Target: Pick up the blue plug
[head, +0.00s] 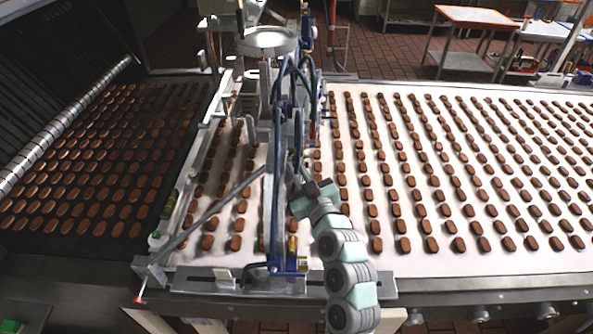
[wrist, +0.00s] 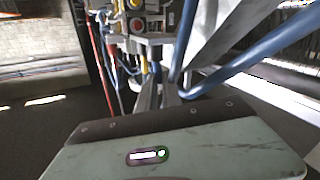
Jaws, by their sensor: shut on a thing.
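My gripper (wrist: 161,82) reaches away from the wrist camera into the machine's hoses and fittings, its two fingers close together. A small blue piece (wrist: 156,68), which looks like the blue plug, shows at the fingertips; the fingers are shut on it. Most of it is hidden by the fingers, and I cannot tell whether it still sits in a socket. In the head view my arm rises from the front edge to the blue-framed machine (head: 278,165). The fingertips and the plug are hidden there among the blue hoses.
A thick blue hose (wrist: 240,66) and a grey metal bar (wrist: 215,42) run close on the right of the fingers. A red button (wrist: 136,24) sits above. Rows of brown biscuits cover the white conveyor belt (head: 330,240) and the dark belt (head: 140,240).

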